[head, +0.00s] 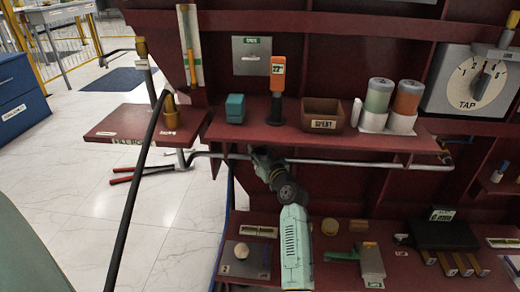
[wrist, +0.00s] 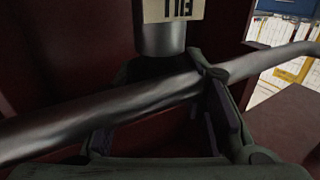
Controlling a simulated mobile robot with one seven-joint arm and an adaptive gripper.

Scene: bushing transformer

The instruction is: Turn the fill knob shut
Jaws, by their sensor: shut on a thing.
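My gripper (head: 262,155) is at the long grey pipe below the red shelf in the head view. In the wrist view the pipe (wrist: 60,122) crosses in front of the camera, and the fingers (wrist: 170,75) reach past it on both sides of a short metal cylinder. This cylinder (wrist: 163,40) carries a pale label, cut off by the frame edge, that seems to read FILL upside down. I take it for the fill knob. The jaws are shut on it; the contact itself is partly hidden behind the pipe. In the head view my gripper hides the knob.
The red shelf (head: 300,138) above my gripper bears a teal box (head: 235,108), a brown bin (head: 322,116) and two canisters. A lower shelf (head: 330,270) holds several tools and blocks. Red-handled pliers (head: 140,174) show at the left.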

